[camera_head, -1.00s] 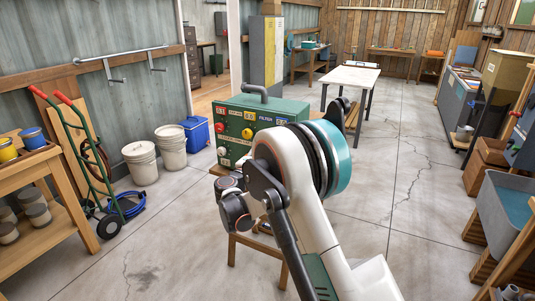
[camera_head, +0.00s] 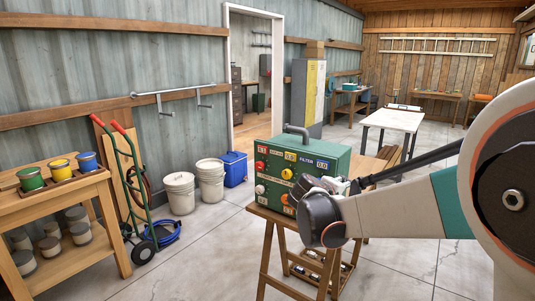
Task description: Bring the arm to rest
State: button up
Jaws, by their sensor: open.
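My arm (camera_head: 425,205) reaches in from the right edge, with a large round joint close to the camera. Its white and teal link runs left to a dark wrist joint (camera_head: 322,217). This wrist overlaps the lower right front of the green control box (camera_head: 325,158) in the picture; I cannot tell whether they touch. The fingers of my gripper do not show, and I see nothing held.
The control box stands on a wooden trestle table (camera_head: 262,212). At left are a workbench (camera_head: 85,190) with paint cans, a green hand truck (camera_head: 135,185), white buckets (camera_head: 180,193) and a blue cooler (camera_head: 234,168). A white table (camera_head: 393,120) stands behind. Open floor lies in front.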

jog(key=s+d+m+g+y, duration=0.2)
jog(key=s+m+y, duration=0.2)
jog(key=s, duration=1.6)
jog(key=s+a+f+m+y, duration=0.2)
jog(key=s, duration=0.6)
jog(key=s+a+f+m+g+y, duration=0.1)
jog(key=s+a+f+y, duration=0.1)
jog(key=s, duration=0.7)
jog(key=shift+a+f+m, duration=0.25)
jog(key=shift+f+m, duration=0.1)
jog(key=shift+m, duration=0.05)
